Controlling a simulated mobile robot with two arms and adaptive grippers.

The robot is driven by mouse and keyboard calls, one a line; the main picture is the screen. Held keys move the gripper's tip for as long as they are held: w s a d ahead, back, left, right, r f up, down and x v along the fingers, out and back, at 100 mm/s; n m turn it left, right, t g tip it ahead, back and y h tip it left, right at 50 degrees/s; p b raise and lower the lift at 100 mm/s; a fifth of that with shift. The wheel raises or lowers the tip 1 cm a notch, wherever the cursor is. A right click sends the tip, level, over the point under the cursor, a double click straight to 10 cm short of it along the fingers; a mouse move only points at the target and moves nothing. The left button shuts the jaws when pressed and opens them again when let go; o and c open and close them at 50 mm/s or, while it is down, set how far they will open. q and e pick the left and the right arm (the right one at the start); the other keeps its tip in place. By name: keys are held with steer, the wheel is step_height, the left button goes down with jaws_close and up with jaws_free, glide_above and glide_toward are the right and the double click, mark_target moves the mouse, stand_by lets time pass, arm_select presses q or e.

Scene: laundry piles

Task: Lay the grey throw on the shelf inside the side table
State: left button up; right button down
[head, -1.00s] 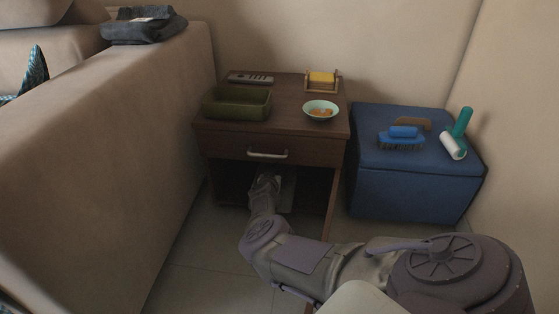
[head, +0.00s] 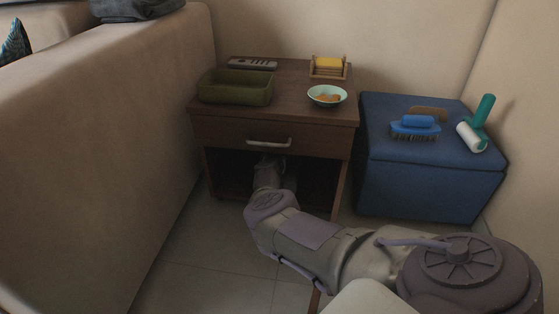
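The dark wooden side table (head: 228,133) has a drawer on top and an open shelf space (head: 316,178) below it. My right arm comes in from the lower right and reaches into this opening. My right gripper (head: 270,165) is inside, in shadow under the drawer; its fingers are too dark and hidden to read. A small greyish patch (head: 290,177) shows beside it, but I cannot tell whether it is cloth. A folded dark grey cloth (head: 135,9) lies on the sofa arm at the top left, cut by the frame edge. My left gripper is out of view.
On the tabletop are a green tray (head: 234,97), a remote (head: 252,64), a bowl (head: 327,96) and a yellow-filled holder (head: 328,67). A blue box (head: 430,190) stands at right with brush (head: 415,127) and lint roller (head: 472,137). The sofa (head: 95,150) bounds the left.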

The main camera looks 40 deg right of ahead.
steer(key=shift+r, duration=0.15)
steer(key=c, duration=0.8)
jaws_free()
steer(key=shift+f, duration=0.2)
steer(key=shift+r, duration=0.1)
